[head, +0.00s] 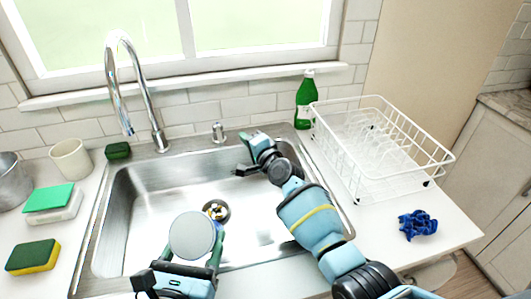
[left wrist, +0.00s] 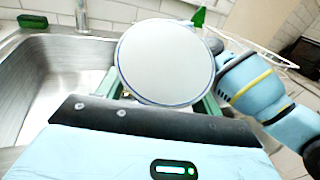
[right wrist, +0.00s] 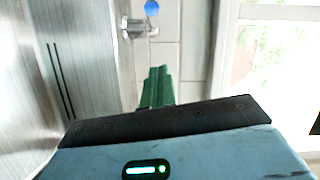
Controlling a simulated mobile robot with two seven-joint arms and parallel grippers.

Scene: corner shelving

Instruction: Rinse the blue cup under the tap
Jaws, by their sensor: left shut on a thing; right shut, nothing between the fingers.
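My left gripper (head: 197,250) is shut on the cup (head: 192,236), low over the front of the sink (head: 150,180). The cup shows as a round pale face with a thin blue edge in the left wrist view (left wrist: 166,62); I cannot tell whether this is its base or its mouth. The chrome tap (head: 150,110) arches over the sink's back left, with no water visible. A small metal handle (head: 218,132) stands behind the sink. My right gripper (head: 244,138) is shut and empty, just right of that handle. The handle and a blue dot also show in the right wrist view (right wrist: 135,27).
A white dish rack (head: 385,185) and a green bottle (head: 305,100) stand right of the sink; a crumpled blue cloth (head: 418,224) lies in front. Sponges (head: 33,257), a cream cup (head: 71,160) and a metal pot (head: 10,180) are at left. The sink's left side is clear.

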